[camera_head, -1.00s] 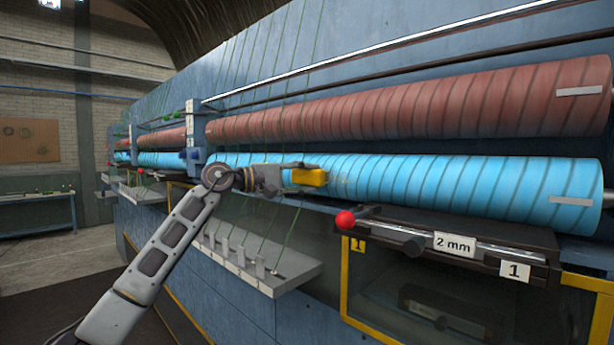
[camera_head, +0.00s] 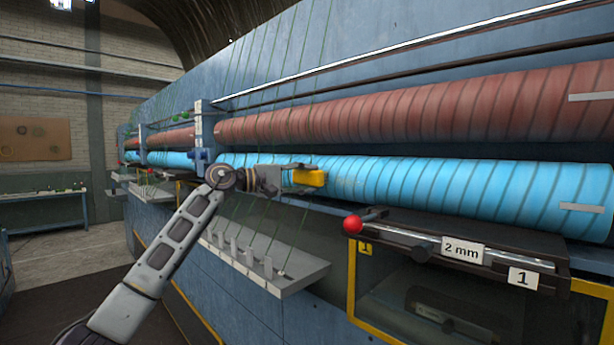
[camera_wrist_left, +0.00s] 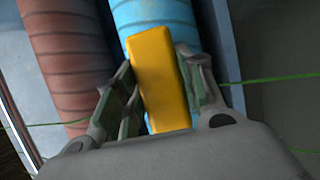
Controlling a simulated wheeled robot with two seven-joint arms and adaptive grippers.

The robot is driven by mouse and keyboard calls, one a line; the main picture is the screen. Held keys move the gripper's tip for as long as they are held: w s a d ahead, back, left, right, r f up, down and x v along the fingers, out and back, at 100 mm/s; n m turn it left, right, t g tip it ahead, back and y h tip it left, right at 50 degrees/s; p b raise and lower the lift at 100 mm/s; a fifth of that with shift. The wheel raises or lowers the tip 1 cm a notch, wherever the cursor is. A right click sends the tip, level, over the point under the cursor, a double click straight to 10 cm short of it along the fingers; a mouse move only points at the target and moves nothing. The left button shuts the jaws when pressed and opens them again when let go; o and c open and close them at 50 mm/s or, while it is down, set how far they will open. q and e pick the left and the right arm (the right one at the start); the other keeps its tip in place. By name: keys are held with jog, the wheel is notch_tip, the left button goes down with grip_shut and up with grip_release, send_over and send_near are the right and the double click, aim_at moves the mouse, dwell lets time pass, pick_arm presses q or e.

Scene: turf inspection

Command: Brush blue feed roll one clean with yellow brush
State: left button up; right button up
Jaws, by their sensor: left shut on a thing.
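The yellow brush (camera_head: 311,177) is held in my left gripper (camera_head: 290,178), in front of the near blue feed roll (camera_head: 430,186). In the left wrist view the yellow brush (camera_wrist_left: 160,78) sits between the two fingers of my left gripper (camera_wrist_left: 160,95), with the blue roll (camera_wrist_left: 135,14) right behind it. The brush's bristles are hidden, so I cannot tell if they touch the roll. A small pale, fuzzy patch shows on the roll just right of the brush. A plate marked 1 (camera_head: 522,279) is below this roll. My right gripper is not in view.
A red-brown roll (camera_head: 420,112) runs above the blue one. Below are a red-knobbed lever (camera_head: 353,225), a 2 mm label (camera_head: 462,250) and a grey tray (camera_head: 265,265) with upright tabs. Green yarns run down the machine front. Open floor lies at left.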

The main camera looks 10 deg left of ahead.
aim_at(313, 180)
pick_arm(q)
jog(key=shift+w+a+f, duration=0.1)
jog(key=shift+f, duration=0.05)
dwell(0.3)
jog(key=shift+s+d+b, duration=0.4)
jog(key=shift+d+b, duration=0.1)
jog(key=shift+d, duration=0.05)
jog(key=shift+s+d+b, duration=0.3)
jog(key=shift+s+d, duration=0.25)
jog(key=shift+d, duration=0.2)
jog(key=shift+s+d, duration=0.1)
jog(key=shift+s+d, duration=0.1)
jog(key=shift+d, duration=0.05)
jog(key=shift+s+d+b, duration=0.65)
jog(key=shift+s+d, duration=0.05)
jog(key=shift+d, duration=0.25)
jog(key=shift+s+d, duration=0.1)
jog(key=shift+d, duration=0.05)
